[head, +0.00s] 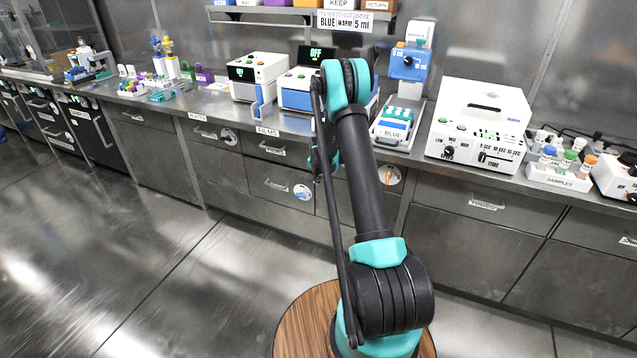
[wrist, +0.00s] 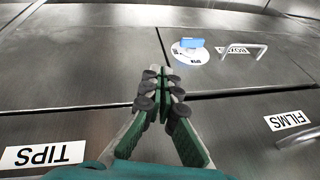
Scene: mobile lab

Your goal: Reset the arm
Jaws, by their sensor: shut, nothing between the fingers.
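My gripper shows in the wrist view (wrist: 163,75) with its green and grey fingers closed together and nothing between them. It points toward the grey drawer fronts (wrist: 90,60) of the bench and holds no object. In the head view my arm rises from a round wooden-topped base and bends at a teal and black elbow near the bench edge. The gripper itself is mostly hidden behind the arm there.
The steel bench (head: 415,160) runs across the view, with white instruments (head: 480,120), a blue-labelled tray (head: 392,128) and a sample rack (head: 560,175) on top. Drawer handles (head: 487,204) stick out from its front. The floor (head: 120,250) at left is clear.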

